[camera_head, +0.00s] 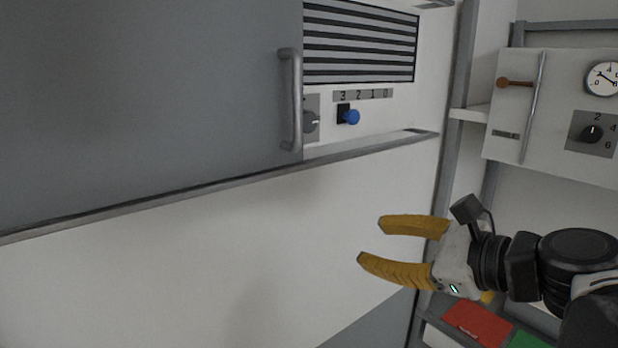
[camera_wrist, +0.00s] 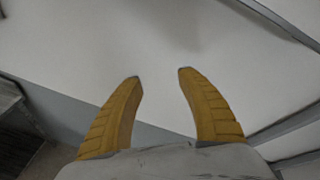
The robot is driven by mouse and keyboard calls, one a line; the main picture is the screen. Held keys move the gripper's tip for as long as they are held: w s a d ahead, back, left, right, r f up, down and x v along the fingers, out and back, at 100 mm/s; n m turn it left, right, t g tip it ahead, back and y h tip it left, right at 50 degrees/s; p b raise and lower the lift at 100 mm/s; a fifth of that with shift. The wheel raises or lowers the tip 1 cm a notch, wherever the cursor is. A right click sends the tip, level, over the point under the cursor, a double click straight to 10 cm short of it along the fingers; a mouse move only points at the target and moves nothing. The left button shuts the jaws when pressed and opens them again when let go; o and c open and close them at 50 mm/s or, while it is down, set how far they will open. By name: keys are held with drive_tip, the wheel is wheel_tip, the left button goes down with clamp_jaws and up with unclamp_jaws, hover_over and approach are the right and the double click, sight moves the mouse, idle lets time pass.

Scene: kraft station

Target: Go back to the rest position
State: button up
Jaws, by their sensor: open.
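My gripper (camera_head: 371,240) is open and empty, its two yellow fingers pointing left in front of the white lower panel (camera_head: 200,270) of the station. In the wrist view my gripper (camera_wrist: 163,76) also shows both fingers spread, with nothing between them and the white panel behind. I cannot tell the exact gap to the panel, but no contact shows. My arm reaches in from the right edge of the head view.
A grey sliding door (camera_head: 150,100) with a handle (camera_head: 291,100) covers the upper left. Beside it are a blue knob (camera_head: 352,117), a dial (camera_head: 311,122) and a vent (camera_head: 360,42). A gauge panel (camera_head: 555,150) stands right. A red panel (camera_head: 477,323) lies below my arm.

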drive_tip(key=s+d+f+n+g+h+b, duration=0.1)
drive_tip(key=f+n+b, duration=0.6)
drive_tip(key=f, duration=0.8)
drive_tip(key=s+d+f+n+g+h+b, duration=0.1)
drive_tip(key=s+d+f+n+h+b, duration=0.2)
drive_tip(key=f, duration=1.3)
drive_tip(key=s+d+f+n+g+h+b, duration=0.2)
drive_tip(key=s+f+n+h+b, duration=0.3)
drive_tip(key=f+n+b, duration=0.6)
wheel_tip(320, 180, down, 5)
drive_tip(key=s+b, duration=0.1)
drive_tip(key=b, duration=0.2)
drive_tip(key=shift+d+f+n, duration=0.2)
drive_tip(key=shift+d+n, duration=0.1)
drive_tip(key=shift+n, duration=0.1)
